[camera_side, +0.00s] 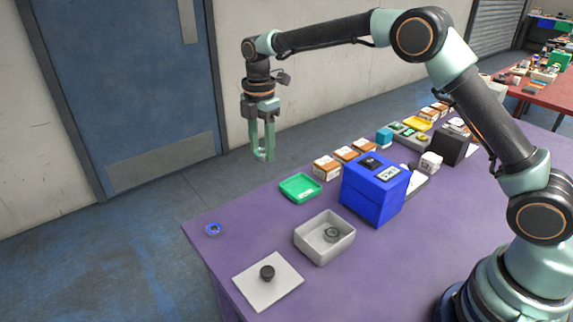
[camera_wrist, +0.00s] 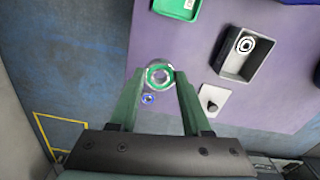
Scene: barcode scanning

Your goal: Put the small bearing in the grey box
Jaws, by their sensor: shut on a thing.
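My gripper (camera_side: 263,155) is high above the far left end of the table, with fingers pointing down. In the wrist view its fingertips (camera_wrist: 159,77) are shut on a ring-shaped bearing (camera_wrist: 160,66), silvery with green on its ring. The grey box (camera_side: 312,252) stands open on the table, to the lower right of my gripper. It also shows in the wrist view (camera_wrist: 227,73). A metallic ring-shaped bearing (camera_side: 331,234) lies inside it. A small blue-ringed bearing (camera_side: 213,229) lies on the table near the left corner. It also shows in the wrist view (camera_wrist: 148,99).
A green tray (camera_side: 300,187) lies behind the grey box. A tall blue box (camera_side: 375,190) stands to its right. A white plate (camera_side: 250,287) with a black knob-like part (camera_side: 267,272) lies in front. Several small cartons line the far edge. Bare purple table surrounds the blue-ringed bearing.

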